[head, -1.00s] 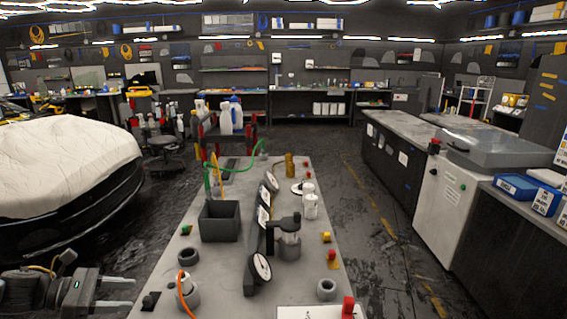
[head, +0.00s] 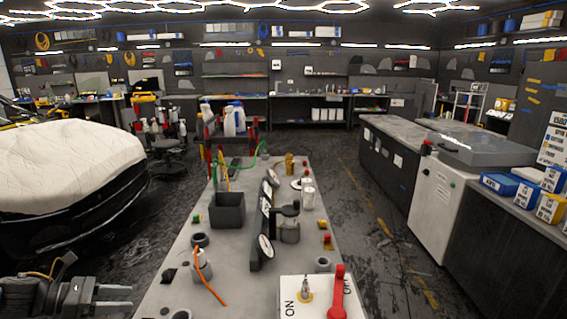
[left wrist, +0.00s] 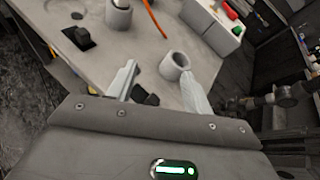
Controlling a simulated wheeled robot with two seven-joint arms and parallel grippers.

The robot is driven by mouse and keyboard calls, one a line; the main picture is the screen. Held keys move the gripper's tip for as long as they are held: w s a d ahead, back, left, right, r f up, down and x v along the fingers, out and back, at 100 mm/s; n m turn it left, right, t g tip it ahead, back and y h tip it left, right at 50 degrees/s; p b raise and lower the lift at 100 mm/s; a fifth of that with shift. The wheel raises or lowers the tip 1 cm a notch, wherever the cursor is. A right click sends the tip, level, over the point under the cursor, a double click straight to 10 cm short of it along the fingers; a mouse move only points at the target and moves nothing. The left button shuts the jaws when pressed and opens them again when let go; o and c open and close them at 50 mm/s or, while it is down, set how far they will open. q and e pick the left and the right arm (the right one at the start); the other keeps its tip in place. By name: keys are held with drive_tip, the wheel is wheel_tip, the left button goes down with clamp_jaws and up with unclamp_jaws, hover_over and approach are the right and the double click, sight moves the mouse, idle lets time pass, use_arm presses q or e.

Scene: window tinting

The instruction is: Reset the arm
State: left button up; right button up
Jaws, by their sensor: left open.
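My left gripper (head: 132,298) is at the lower left of the head view, beside the left edge of the grey workbench (head: 185,262). Its two pale fingers point right and stand apart with nothing between them. In the left wrist view the fingers (left wrist: 158,76) are spread over the bench edge. A grey ring-shaped holder (left wrist: 174,66) shows beyond the gap, close to the right finger; I cannot tell whether they touch. A small black part (left wrist: 146,98) shows low between the fingers.
A covered car (head: 65,165) stands left, a white cabinet (head: 436,208) right. The right aisle is clear.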

use_arm(q)
drive_tip(key=w+a+f+n+t+y, duration=0.4)
drive_tip(key=w+a+n+t+y, duration=0.2)
drive_tip(key=w+a+n, duration=0.85)
drive_tip(key=s+f+n+g+y, duration=0.1)
drive_tip(key=s+f+n+y, duration=0.2)
drive_tip(key=f+n, duration=0.8)
drive_tip(key=s+f+n+y, duration=0.3)
drive_tip(key=f+n, duration=0.5)
drive_tip(key=f, duration=0.7)
drive_tip(key=s+d+f+n+g+y, duration=0.1)
drive_tip(key=s+d+f+n+g, duration=0.3)
drive_tip(key=s+f, duration=0.75)
drive_tip(key=s+d+f+n+g, duration=0.1)
drive_tip(key=s+d+f+n, duration=0.3)
drive_tip(key=s+f, duration=0.75)
drive_tip(key=s+d+f+g, duration=0.1)
drive_tip(key=s+d+f, duration=0.2)
drive_tip(key=s+d, duration=0.3)
drive_tip(key=s+d+f+n+g+h, duration=0.1)
drive_tip(key=s+d, duration=0.5)
drive_tip(key=s, duration=0.9)
drive_tip(key=s+d+f+g, duration=0.3)
drive_tip(key=s+d+f, duration=0.3)
drive_tip(key=s, duration=0.4)
drive_tip(key=shift+s+d, duration=0.15)
drive_tip(key=shift+d, duration=0.1)
